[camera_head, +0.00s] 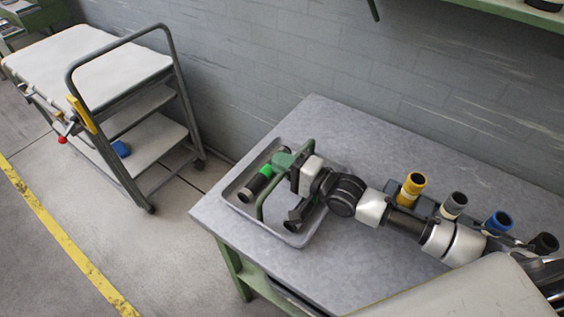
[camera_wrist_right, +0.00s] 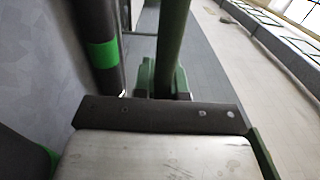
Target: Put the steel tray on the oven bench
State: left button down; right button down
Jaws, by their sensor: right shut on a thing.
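The steel tray (camera_head: 300,241) is a shallow grey tray with a green arched handle (camera_head: 262,205). It is at the left end of a grey-topped bench (camera_head: 345,255); whether it rests flat on the top or hovers just above it, I cannot tell. In it lie a dark cylinder with a green band (camera_head: 265,171) and another dark piece (camera_head: 298,216), partly hidden by my arm. My right gripper (camera_head: 293,173) is shut on the tray's handle. The right wrist view shows the green handle bar (camera_wrist_right: 172,45) between the fingers and the banded cylinder (camera_wrist_right: 101,52) beside it. My left gripper is out of view.
Yellow (camera_head: 413,187), grey (camera_head: 454,204), blue (camera_head: 498,222) and black cylinders stand along the bench, beyond my right arm. A trolley (camera_head: 130,60) with white shelves stands at left, with floor between. A grey wall runs behind.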

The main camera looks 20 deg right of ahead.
dwell(0.3)
jog(key=shift+f, duration=0.15)
jog(key=c, duration=1.2)
grip_release()
jog(key=shift+r, duration=0.2)
jog(key=v, duration=0.5)
jog(key=b+v, duration=0.1)
jog(key=v, duration=0.4)
jog(key=shift+s+d+f, duration=0.2)
jog(key=shift+s+f, duration=0.05)
jog(key=shift+s, duration=0.05)
jog(key=shift+s+d+r, duration=0.15)
jog(key=shift+s+d, duration=0.3)
jog(key=shift+s, duration=0.05)
